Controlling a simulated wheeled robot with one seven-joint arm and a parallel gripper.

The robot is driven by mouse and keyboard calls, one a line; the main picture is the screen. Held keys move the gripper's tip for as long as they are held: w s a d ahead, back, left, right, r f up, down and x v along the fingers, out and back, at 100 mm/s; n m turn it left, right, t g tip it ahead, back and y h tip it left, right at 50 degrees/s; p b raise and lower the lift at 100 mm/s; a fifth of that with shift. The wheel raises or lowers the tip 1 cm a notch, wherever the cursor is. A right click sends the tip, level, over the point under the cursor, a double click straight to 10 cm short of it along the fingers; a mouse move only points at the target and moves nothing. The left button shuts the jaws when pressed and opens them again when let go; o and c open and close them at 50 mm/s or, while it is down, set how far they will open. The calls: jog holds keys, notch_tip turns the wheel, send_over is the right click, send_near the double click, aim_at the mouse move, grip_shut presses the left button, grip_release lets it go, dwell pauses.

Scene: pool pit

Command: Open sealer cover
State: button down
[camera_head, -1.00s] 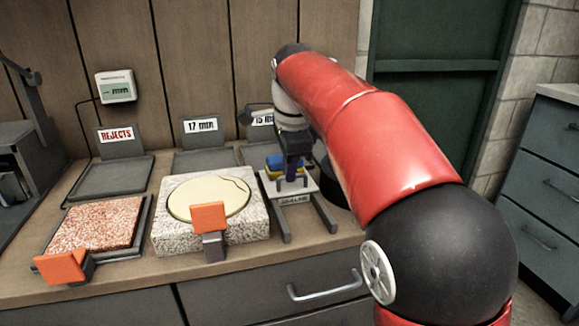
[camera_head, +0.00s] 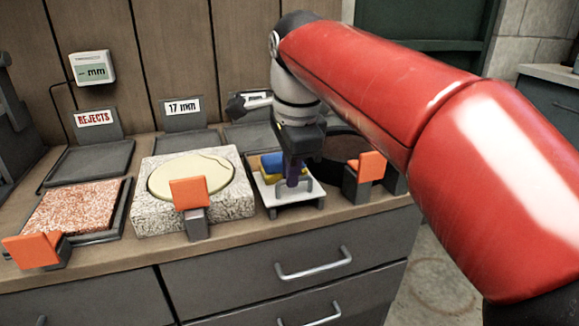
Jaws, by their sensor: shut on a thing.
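My gripper (camera_head: 293,178) is low over a small white stand (camera_head: 306,196) with dark feet, right of the stone block. Its jaws are closed at a grey bar-shaped piece (camera_head: 306,185) above the stand, partly hidden by the fingers. A blue and yellow block (camera_head: 271,164) sits just behind the fingers. No part is clearly readable as the sealer cover. A cream disc (camera_head: 195,177) lies on the speckled stone block (camera_head: 222,216), with an orange-topped clamp (camera_head: 189,192) in front. A dark round thing (camera_head: 343,147) is partly behind my arm, beside another orange-topped piece (camera_head: 370,165).
A pink speckled slab (camera_head: 77,206) lies in a dark tray at left, with an orange-topped piece (camera_head: 32,251) at its front. Labelled trays, REJECTS (camera_head: 92,157) and 17 mm (camera_head: 185,142), stand behind. A wooden wall backs the counter; drawers (camera_head: 300,275) are below.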

jog(key=c, duration=1.5)
grip_release()
jog(key=r, duration=0.2)
jog(key=s+r+p, duration=0.1)
jog(key=r, duration=0.4)
jog(key=shift+s+d+r+p, duration=0.25)
jog(key=shift+r+p, duration=0.1)
jog(key=shift+p, duration=0.05)
jog(key=s+d+f+n+t, duration=0.1)
jog(key=s+d+f+n, duration=0.3)
jog(key=f, duration=0.3)
jog(key=s+d+f+n+t, duration=0.1)
jog(key=s+d+f+n, duration=0.3)
jog(key=s+f+n, duration=0.1)
jog(key=s+d+f+n+t, duration=0.1)
jog(key=s+d+f+n, duration=0.3)
jog(key=f, duration=0.6)
jog(key=shift+s+d+n+h, duration=0.25)
jog(key=shift+s+n+h, duration=0.05)
jog(key=shift+s+n, duration=0.55)
